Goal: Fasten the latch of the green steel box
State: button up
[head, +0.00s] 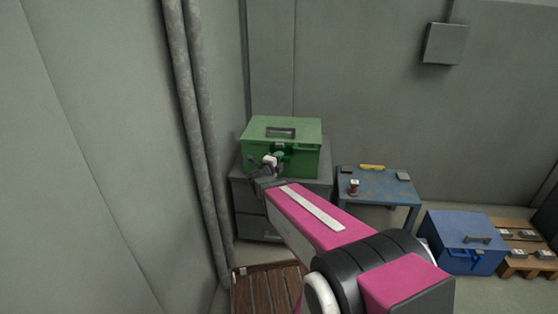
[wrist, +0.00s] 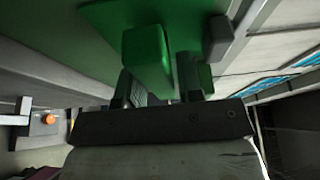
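The green steel box (head: 300,140) stands on a grey cabinet, its lid down and a dark handle on top. My gripper (head: 270,163) is at the box's front face. In the wrist view, my gripper (wrist: 168,88) has its dark fingers spread apart. A bright green block (wrist: 147,55), which looks like part of the latch, sticks out between them, closer to the left finger. I cannot tell whether either finger touches it. A darker green strip (wrist: 188,75) lies near the right finger. The latch's exact position is hard to make out, and my arm hides part of the cabinet.
A grey drawer cabinet (head: 250,224) bears the box. A blue table (head: 385,185) with small items stands to its right, then a blue box (head: 462,250) and a wooden pallet (head: 520,262). Vertical pipes (head: 198,110) run close on the left. A slatted wooden crate (head: 262,290) is below.

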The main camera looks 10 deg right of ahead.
grip_shut()
jog(key=n, duration=0.2)
jog(key=n+t, duration=0.1)
jog(key=n, duration=0.1)
jog(key=shift+t+h, duration=0.3)
jog(key=n+t, duration=0.1)
jog(key=n, duration=0.3)
jog(key=shift+t, duration=0.3)
jog(key=n+t+y, duration=0.1)
jog(key=n, duration=0.2)
jog(key=n+t+y, duration=0.1)
jog(key=n, duration=0.3)
jog(key=shift+n+t, duration=0.3)
jog(key=shift+t, duration=0.1)
jog(key=shift+n+t+y, duration=0.45)
jog(key=shift+n+y, duration=0.4)
jog(key=shift+n, duration=0.8)
jog(key=shift+n+t+y, duration=0.45)
jog(key=shift+n+y, duration=0.4)
jog(key=shift+n, duration=1.1)
jog(key=shift+o, duration=2.2)
grip_release()
